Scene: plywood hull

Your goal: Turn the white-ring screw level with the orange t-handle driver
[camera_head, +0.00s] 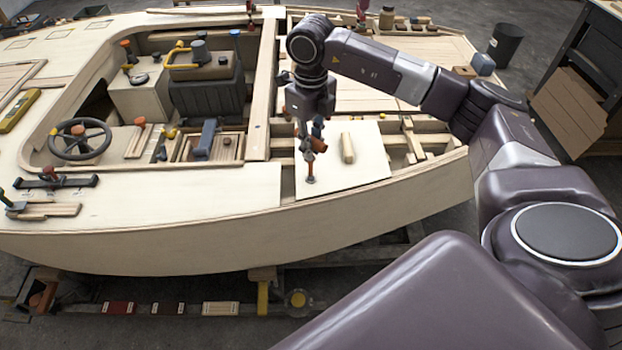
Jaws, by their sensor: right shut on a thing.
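My right gripper (312,128) points down over a pale plywood panel (362,172) on the near side of the hull. It is shut on the orange t-handle driver (317,145), whose handle shows partly between and below the fingers. The driver stands roughly upright, its lower end (310,179) at or just above the panel near its left front edge. The white-ring screw cannot be made out; the driver's tip may hide it. Whether the tip sits in a screw is too small to tell. My left gripper is out of the picture.
A small wooden block (347,148) lies on the panel right of the driver. Open framing (415,138) lies beyond the panel's right edge. Left are a cockpit with a steering wheel (80,138) and several loose tools. The front deck (200,200) is largely clear.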

